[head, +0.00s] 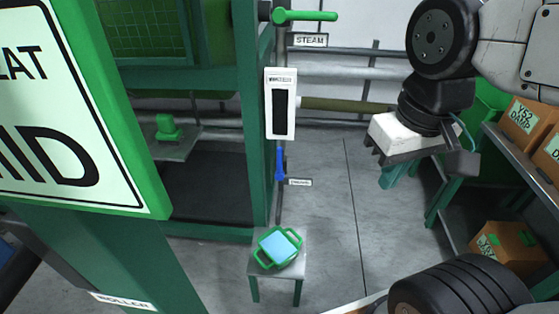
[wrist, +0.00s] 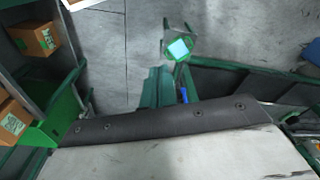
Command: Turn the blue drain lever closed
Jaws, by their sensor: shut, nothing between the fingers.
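The blue drain lever (head: 280,164) is on a thin pipe beside the green machine post in the head view. It points up and down in the picture, with a small label (head: 300,182) to its right. The lever also shows in the wrist view (wrist: 184,95), as a small blue piece just right of the fingers. My gripper (head: 391,177) is shut and empty, to the right of the lever and apart from it. Its teal fingers also show in the wrist view (wrist: 158,88). The lever's pivot is too small to make out.
A green steam lever (head: 305,16) is above, and a white gauge panel (head: 281,104) hangs over the drain lever. A small stool (head: 290,271) below carries a green-handled container (head: 278,248). Shelves with boxes (head: 508,243) stand at right. The floor between is clear.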

